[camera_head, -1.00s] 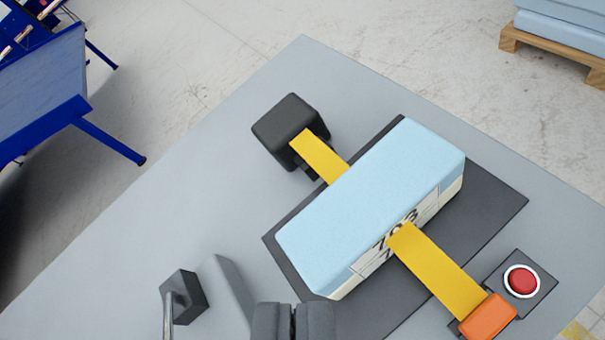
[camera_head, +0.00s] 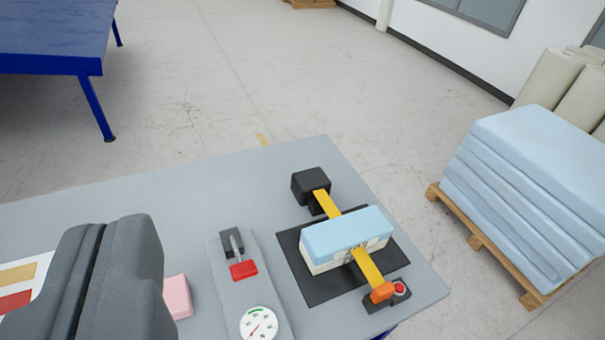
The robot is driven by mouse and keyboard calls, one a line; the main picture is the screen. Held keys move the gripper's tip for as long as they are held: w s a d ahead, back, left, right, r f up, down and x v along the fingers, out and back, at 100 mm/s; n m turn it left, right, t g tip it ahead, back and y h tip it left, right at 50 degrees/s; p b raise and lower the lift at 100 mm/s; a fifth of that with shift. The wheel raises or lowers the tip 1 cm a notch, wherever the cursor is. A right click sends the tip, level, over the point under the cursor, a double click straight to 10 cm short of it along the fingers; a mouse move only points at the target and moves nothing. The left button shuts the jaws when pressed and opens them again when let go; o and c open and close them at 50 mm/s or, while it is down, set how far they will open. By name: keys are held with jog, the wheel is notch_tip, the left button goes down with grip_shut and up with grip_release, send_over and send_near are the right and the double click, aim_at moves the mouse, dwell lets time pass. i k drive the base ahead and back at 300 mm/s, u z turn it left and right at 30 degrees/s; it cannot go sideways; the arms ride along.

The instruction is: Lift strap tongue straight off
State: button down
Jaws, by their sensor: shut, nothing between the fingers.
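The yellow strap (camera_head: 366,266) shows on both sides of a light blue foam block (camera_head: 345,233); no strap is visible across the block's top. Its far end meets a black housing (camera_head: 310,183). Its near end carries an orange tongue (camera_head: 382,292), which sits at the dark buckle base beside a round red button (camera_head: 399,288). I cannot tell from here whether the tongue is latched. My gripper (camera_head: 107,228) is large at the lower left, shut and empty, well to the left of the tongue and apart from it.
A lever with a red handle (camera_head: 243,270) and a round dial gauge (camera_head: 259,324) stand between my gripper and the block. A pink block (camera_head: 177,297) is partly hidden behind my gripper. The block rests on a dark mat (camera_head: 311,287). A pallet of blue foam sheets (camera_head: 525,190) stands right.

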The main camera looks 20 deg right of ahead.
aim_at(384, 292)
jog(key=z, duration=0.25)
jog(key=k, duration=0.35)
jog(key=z, duration=0.6)
